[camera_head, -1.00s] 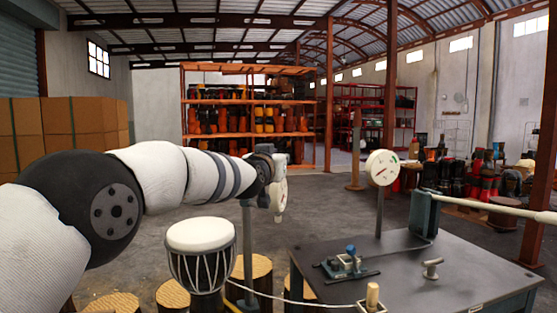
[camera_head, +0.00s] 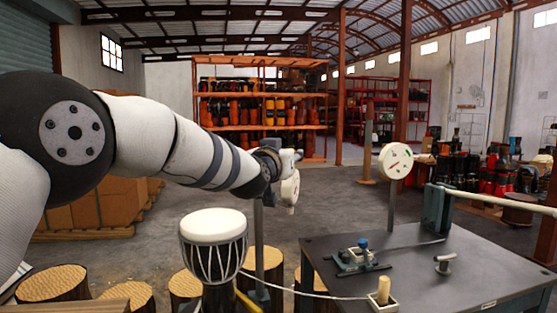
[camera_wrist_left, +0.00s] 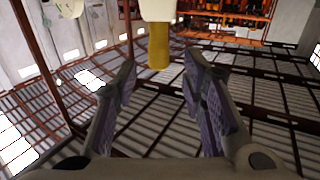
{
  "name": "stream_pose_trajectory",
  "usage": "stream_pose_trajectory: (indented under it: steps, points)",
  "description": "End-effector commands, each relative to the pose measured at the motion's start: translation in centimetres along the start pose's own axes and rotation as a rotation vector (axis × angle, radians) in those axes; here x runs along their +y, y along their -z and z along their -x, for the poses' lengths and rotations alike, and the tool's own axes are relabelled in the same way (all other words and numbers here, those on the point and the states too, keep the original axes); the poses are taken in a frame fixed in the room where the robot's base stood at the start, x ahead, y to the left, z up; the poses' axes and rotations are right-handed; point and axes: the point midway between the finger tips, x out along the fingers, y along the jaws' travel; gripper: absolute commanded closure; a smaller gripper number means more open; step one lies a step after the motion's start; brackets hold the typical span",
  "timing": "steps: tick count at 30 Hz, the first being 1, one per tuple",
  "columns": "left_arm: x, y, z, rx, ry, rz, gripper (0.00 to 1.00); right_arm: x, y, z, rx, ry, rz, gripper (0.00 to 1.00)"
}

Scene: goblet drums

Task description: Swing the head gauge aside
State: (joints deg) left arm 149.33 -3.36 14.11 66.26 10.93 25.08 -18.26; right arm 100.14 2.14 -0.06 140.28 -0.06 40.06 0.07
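The drum (camera_head: 213,228) has a white head and a corded dark body and stands upright below my arm. My right gripper is not in view.
A dark bench (camera_head: 430,275) at the right carries a blue-knobbed clamp (camera_head: 360,255), a wooden peg (camera_head: 383,290) and a second dial (camera_head: 395,161) on a stand. A pale lever (camera_head: 500,202) reaches right. Log stumps (camera_head: 52,284) stand at the lower left.

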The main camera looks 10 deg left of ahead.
Motion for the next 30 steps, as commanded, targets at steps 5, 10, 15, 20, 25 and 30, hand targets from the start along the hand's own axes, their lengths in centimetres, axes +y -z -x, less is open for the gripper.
stream_pose_trajectory:
  steps: [5, 10, 15, 20, 25, 30]
  points:
    - [0.0, 0.1, 4.0, 0.001, 0.0, 0.0, 0.62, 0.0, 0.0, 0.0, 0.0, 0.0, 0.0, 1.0]
    - [0.0, 0.1, 6.9, 0.0, -0.001, 0.001, 0.62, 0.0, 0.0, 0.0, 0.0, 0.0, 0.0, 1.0]
    - [0.0, 0.0, 8.1, 0.0, 0.0, 0.002, 0.62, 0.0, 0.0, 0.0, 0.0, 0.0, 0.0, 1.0]
    - [0.0, -0.1, 8.1, 0.0, 0.0, 0.001, 0.62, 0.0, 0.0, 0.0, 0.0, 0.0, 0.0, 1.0]
    - [-0.1, -1.6, 8.1, -0.029, 0.0, 0.002, 0.62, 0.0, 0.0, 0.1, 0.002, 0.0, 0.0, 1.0]
    - [-1.3, -14.5, 10.4, -0.272, 0.007, 0.016, 0.62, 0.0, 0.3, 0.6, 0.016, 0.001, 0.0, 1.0]
